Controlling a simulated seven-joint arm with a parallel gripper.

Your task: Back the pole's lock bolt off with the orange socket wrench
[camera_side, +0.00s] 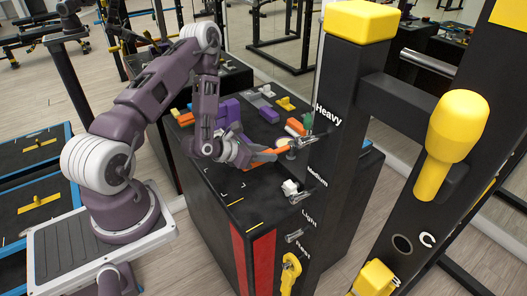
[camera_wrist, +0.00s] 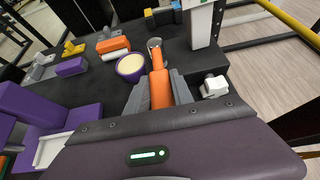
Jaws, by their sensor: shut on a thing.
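My gripper (camera_side: 243,154) is shut on the orange handle of the socket wrench (camera_side: 265,154). In the wrist view the gripper's grey fingers (camera_wrist: 161,94) clasp both sides of the orange handle (camera_wrist: 159,86), and a grey ring-shaped head (camera_wrist: 154,46) points away from me. In the side view the wrench's head reaches the dark pole (camera_side: 341,115) near the grey bolt (camera_side: 303,139) beside the "Heavy" label. I cannot tell whether the socket sits around that bolt. More bolts, by "Medium" (camera_side: 301,197) and "Light" (camera_side: 294,235), are lower on the pole.
The black box top (camera_side: 238,203) carries purple blocks (camera_side: 229,110), a purple bowl with a cream inside (camera_wrist: 131,66), an orange-and-white piece (camera_wrist: 113,47) and other loose parts. A white knob (camera_wrist: 214,87) is close right of the fingers. The box's front corner is clear.

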